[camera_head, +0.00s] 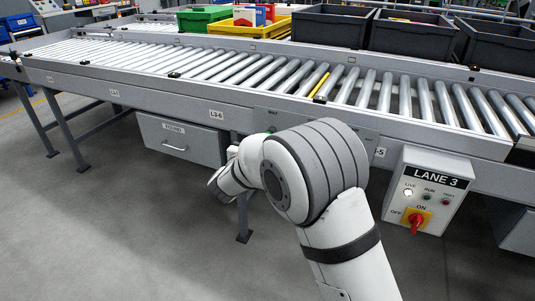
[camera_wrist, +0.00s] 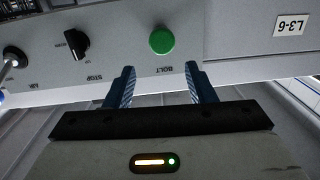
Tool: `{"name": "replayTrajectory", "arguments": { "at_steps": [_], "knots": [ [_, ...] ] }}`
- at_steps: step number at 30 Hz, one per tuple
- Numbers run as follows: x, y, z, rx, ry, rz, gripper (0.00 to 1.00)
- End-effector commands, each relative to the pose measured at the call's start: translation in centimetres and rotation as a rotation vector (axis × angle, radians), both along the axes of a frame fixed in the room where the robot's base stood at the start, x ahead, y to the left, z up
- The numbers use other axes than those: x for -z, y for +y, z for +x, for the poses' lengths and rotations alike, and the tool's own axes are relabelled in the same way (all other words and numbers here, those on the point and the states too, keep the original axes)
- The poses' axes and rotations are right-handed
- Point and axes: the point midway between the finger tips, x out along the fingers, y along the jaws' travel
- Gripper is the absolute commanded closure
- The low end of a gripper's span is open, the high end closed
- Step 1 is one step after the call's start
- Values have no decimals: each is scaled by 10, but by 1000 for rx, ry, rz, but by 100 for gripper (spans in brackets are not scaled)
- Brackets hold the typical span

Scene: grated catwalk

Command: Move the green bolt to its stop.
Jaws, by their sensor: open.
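The green bolt (camera_wrist: 162,40) is a round green knob on a grey panel in the wrist view, with an upside-down "BOLT" label beside it. A small part of the green bolt (camera_head: 271,130) seems to show in the head view, just above my arm on the conveyor's side rail. My gripper (camera_wrist: 160,72) is open, its two blue ridged fingers apart with nothing between them. The bolt lies just beyond the fingertips, roughly centred between them in the picture; I see no contact. In the head view my arm hides most of the panel.
A black knob (camera_wrist: 77,42) near a "STOP" label and another dark control (camera_wrist: 14,57) sit on the same panel. A LANE 3 switch box (camera_head: 429,188) hangs right, a FOUND drawer (camera_head: 180,141) left. The floor at left is clear.

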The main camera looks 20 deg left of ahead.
Motion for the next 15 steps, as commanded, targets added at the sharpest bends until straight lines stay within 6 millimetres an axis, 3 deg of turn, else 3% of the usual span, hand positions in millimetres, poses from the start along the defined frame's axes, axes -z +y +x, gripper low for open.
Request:
{"name": "replayTrajectory", "arguments": {
  "at_steps": [1,5,15],
  "knots": [
    [14,6,-4,16,-13,-9,50],
    [21,9,-5,44,-31,-20,50],
    [21,4,46,47,-34,-19,50]
  ]
}}
